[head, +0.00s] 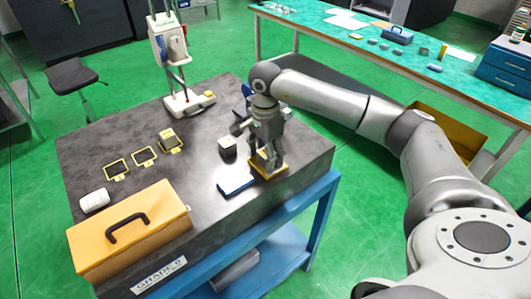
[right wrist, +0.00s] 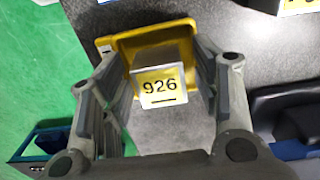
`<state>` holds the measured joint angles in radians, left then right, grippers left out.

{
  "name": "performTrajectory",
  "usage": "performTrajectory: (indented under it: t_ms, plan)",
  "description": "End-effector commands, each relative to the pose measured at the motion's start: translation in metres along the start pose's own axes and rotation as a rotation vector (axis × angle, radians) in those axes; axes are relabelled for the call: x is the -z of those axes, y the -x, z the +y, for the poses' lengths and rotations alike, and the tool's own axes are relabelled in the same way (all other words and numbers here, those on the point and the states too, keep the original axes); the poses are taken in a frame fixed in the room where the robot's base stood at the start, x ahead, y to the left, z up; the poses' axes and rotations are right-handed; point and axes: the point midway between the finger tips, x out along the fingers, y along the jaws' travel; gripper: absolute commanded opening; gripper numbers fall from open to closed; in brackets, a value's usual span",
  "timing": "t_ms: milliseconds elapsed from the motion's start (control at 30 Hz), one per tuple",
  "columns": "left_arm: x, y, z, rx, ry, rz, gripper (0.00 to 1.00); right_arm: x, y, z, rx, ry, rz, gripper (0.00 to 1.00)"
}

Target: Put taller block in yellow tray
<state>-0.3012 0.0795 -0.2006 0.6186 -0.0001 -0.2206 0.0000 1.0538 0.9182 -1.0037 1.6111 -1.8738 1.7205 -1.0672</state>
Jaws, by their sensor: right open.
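A grey metal block (right wrist: 158,82) with a yellow label reading 926 shows in the right wrist view. It is at the yellow tray (right wrist: 125,43) and appears to stand in it. My right gripper (right wrist: 163,98) is open, with its fingers on either side of the block. In the head view my right gripper (head: 266,158) points down over the yellow tray (head: 268,177) near the table's right front edge, and largely hides the block. Another block (head: 167,136) with a yellowish top sits at a yellow frame farther left. My left gripper is not in view.
A dark block with a pale top (head: 228,147) and a blue flat item (head: 236,186) lie near my right gripper. Two empty yellow frames (head: 117,169), a white roll (head: 94,201), a yellow toolbox (head: 130,232) and a white stand (head: 188,102) are also on the dark table.

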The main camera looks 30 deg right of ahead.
Motion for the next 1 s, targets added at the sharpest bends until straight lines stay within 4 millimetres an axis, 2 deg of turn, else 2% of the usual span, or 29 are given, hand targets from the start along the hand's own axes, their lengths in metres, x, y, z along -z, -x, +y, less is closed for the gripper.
performTrajectory:
  t_ms: [200, 267, 700, 833, 1000]
  plan:
    - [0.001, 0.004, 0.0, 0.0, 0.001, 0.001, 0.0, 0.0, 0.005, 0.0, 0.001, 0.0, 0.0, 0.57]
    - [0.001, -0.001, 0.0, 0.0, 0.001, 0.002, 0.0, 0.0, 0.011, -0.001, 0.003, 0.0, 0.0, 0.57]
    - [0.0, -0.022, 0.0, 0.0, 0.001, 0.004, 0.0, 0.0, 0.099, -0.001, 0.005, 0.0, 0.0, 0.57]
    - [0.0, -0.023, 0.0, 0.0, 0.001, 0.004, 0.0, 0.0, 0.115, -0.001, 0.002, 0.0, 0.0, 0.57]
    - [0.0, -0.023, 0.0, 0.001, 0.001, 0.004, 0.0, 0.0, 0.123, 0.0, 0.0, 0.0, 0.0, 0.57]
